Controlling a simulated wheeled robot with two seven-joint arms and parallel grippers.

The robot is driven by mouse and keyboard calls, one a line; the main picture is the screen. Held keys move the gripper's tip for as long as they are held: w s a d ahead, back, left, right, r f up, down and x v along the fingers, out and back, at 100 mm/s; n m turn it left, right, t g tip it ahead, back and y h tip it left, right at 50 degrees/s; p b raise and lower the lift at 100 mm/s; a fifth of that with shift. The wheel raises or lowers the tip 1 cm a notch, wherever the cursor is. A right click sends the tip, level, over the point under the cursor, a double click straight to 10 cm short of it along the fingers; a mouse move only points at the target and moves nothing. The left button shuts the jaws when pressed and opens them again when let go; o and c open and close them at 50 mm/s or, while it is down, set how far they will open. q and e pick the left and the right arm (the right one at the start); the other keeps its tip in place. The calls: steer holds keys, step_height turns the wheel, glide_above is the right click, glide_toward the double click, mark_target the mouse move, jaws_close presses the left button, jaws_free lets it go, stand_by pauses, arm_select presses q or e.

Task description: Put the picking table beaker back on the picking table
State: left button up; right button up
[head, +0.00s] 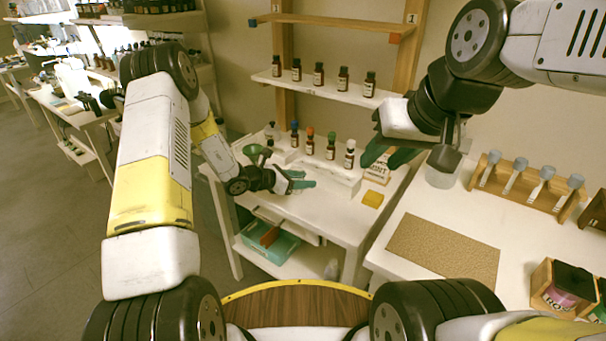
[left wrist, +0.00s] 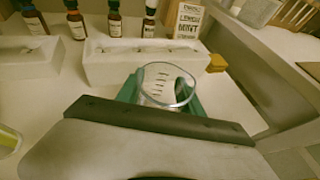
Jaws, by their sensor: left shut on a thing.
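A clear graduated beaker (left wrist: 165,85) is between the green fingers of my left gripper in the left wrist view. My left gripper (head: 298,182) is shut on it, low over the white table (head: 325,213) in front of the bottle rack. In the head view the beaker is too faint to make out. I cannot tell whether its base touches the table. My right gripper (head: 390,155) is held up at the right, its green fingers apart and nothing seen between them.
Dropper bottles stand along a white rack (head: 330,178) behind my left gripper, with more on a shelf (head: 325,87) above.

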mark_target(304, 194)
arm_select(q)
steer(key=shift+w+d+f, duration=0.1)
steer(key=shift+w+d, duration=0.1)
steer(key=shift+w, duration=0.4)
steer(key=shift+f, duration=1.7)
steer(key=o, duration=1.4)
steer(key=shift+f, duration=0.1)
